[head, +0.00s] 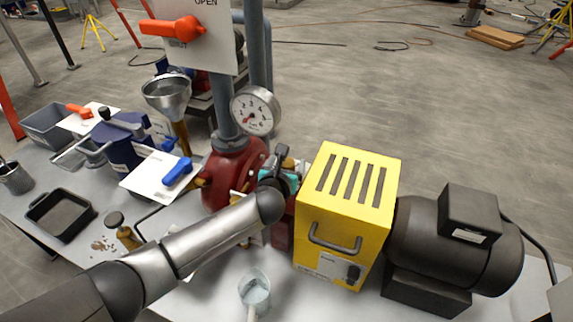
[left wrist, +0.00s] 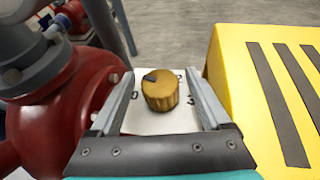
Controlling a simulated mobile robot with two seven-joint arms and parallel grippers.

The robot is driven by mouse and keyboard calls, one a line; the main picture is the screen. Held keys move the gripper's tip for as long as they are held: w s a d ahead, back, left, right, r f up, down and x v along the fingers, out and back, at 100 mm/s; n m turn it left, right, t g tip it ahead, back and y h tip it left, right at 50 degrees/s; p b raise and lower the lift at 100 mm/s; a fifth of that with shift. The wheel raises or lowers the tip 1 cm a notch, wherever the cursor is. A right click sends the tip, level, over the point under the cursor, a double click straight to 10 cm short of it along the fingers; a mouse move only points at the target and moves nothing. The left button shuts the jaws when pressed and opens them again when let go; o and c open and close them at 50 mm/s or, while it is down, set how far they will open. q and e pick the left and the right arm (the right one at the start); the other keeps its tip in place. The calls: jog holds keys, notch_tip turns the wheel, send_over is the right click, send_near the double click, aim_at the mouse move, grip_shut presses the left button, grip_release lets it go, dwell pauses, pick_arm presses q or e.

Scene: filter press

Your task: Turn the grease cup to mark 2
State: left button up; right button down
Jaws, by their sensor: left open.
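The grease cup (left wrist: 160,90) is a ribbed brass-coloured knob with a dark pointer on its top, seen in the left wrist view. The pointer lies toward the upper left of the knob. A white plate (left wrist: 185,118) with small dark marks lies under it; I cannot read the marks surely. My left gripper (left wrist: 160,74) is open, with one finger on each side of the knob and gaps visible. In the head view my left gripper (head: 282,168) is between the red pump and the yellow guard, and the knob is hidden there. My right gripper is not in view.
The red pump housing (head: 228,165) stands close on the left of the gripper and the yellow guard (head: 345,215) close on the right. A pressure gauge (head: 255,110) rises behind. A blue-handled valve plate (head: 150,180) and a clear cup (head: 254,288) are nearby.

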pick_arm(q)
grip_shut()
dwell(0.7)
